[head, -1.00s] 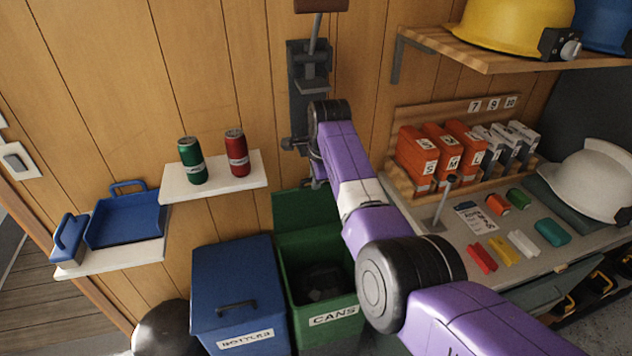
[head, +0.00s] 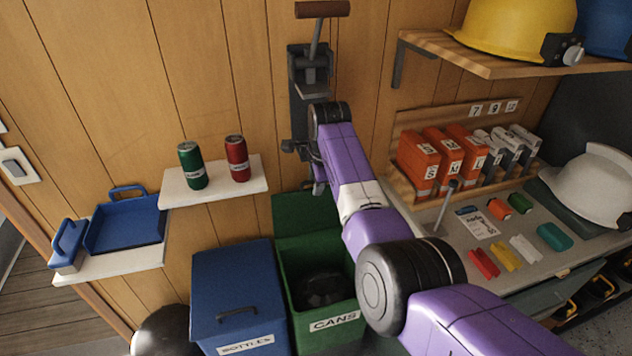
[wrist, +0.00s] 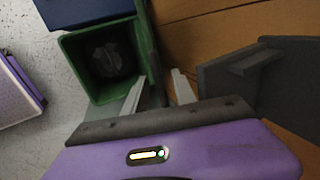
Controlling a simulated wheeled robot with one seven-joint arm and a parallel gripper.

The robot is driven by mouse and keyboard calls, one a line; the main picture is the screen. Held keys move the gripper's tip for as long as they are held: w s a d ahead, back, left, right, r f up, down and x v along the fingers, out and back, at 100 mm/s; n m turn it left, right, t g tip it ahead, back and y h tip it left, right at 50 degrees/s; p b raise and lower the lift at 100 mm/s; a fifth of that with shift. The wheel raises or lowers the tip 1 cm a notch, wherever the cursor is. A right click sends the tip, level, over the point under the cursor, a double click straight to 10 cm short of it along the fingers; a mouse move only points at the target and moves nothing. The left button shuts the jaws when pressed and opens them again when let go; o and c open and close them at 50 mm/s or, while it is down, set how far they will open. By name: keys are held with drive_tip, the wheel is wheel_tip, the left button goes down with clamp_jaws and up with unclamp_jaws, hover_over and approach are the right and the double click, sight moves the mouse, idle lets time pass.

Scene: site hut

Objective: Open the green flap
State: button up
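The green bin (head: 325,327), labelled CANS, stands against the wall. Its green flap (head: 300,212) is raised, standing up at the back of the bin by the wall, and the bin's mouth is uncovered. In the wrist view the green bin (wrist: 70,55) is at upper left, with the flap (wrist: 148,45) nearly edge-on beside it. My gripper (wrist: 160,92) has its two pale fingers apart, close to the flap; whether they touch it I cannot tell. Nothing is clearly held.
A blue bin (head: 238,290), labelled BOTTLES, stands to the left, shut. A white shelf (head: 215,190) above it holds a green can (head: 192,166) and a red can (head: 237,159). A dark lever fixture (head: 310,80) is on the wall. A workbench (head: 445,235) is at right.

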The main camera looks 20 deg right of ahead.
drive_tip(key=b+v, duration=0.1)
drive_tip(key=v, duration=0.6)
drive_tip(key=shift+s+r, duration=0.2)
drive_tip(key=shift+r, duration=0.1)
drive_tip(key=shift+c, duration=0.2)
